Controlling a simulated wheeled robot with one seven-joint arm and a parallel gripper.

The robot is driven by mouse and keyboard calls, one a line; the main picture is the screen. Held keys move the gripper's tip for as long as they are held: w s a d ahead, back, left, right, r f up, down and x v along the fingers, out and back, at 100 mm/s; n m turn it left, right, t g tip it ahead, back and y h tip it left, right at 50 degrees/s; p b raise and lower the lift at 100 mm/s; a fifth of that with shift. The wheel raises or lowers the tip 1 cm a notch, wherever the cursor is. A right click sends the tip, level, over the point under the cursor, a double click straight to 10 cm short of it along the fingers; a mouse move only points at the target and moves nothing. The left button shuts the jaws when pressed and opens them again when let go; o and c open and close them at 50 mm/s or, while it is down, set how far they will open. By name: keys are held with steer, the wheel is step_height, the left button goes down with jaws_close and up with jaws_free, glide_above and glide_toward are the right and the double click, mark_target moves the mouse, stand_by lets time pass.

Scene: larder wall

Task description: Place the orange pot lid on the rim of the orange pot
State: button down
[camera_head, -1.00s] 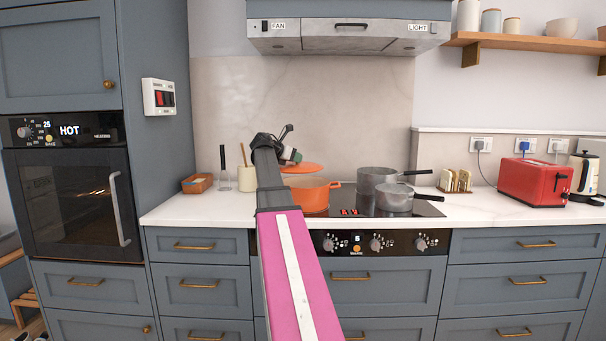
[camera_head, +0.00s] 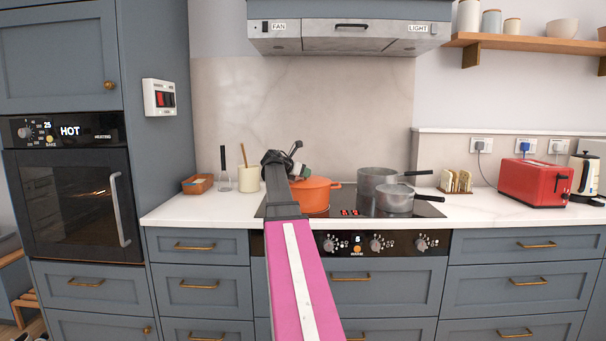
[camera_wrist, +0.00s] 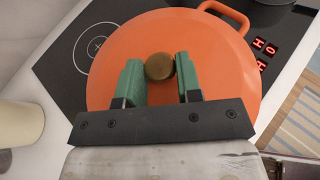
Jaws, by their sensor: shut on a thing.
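The orange pot (camera_head: 317,202) stands on the left side of the black hob. The orange lid (camera_head: 318,183) is over its top, with no clear gap between them in the head view. In the wrist view the lid (camera_wrist: 200,48) fills the middle and hides the pot's opening; a loop handle of the pot (camera_wrist: 229,12) shows beyond its edge. My gripper (camera_wrist: 158,68) has its green fingers either side of the lid's brass knob (camera_wrist: 159,66) and is shut on it. My arm hides the pot's left side in the head view.
Two grey pans (camera_head: 374,180) stand on the hob (camera_head: 425,210) right of the pot. A cream utensil pot (camera_head: 249,179) stands on the counter to the left. A toast rack (camera_head: 455,181) and red toaster (camera_head: 535,182) are farther right. The counter's front edge is clear.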

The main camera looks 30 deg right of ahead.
steer(key=c, duration=0.8)
jaws_free()
steer(key=shift+f, duration=0.1)
steer(key=v, duration=1.2)
steer(key=shift+a, duration=0.1)
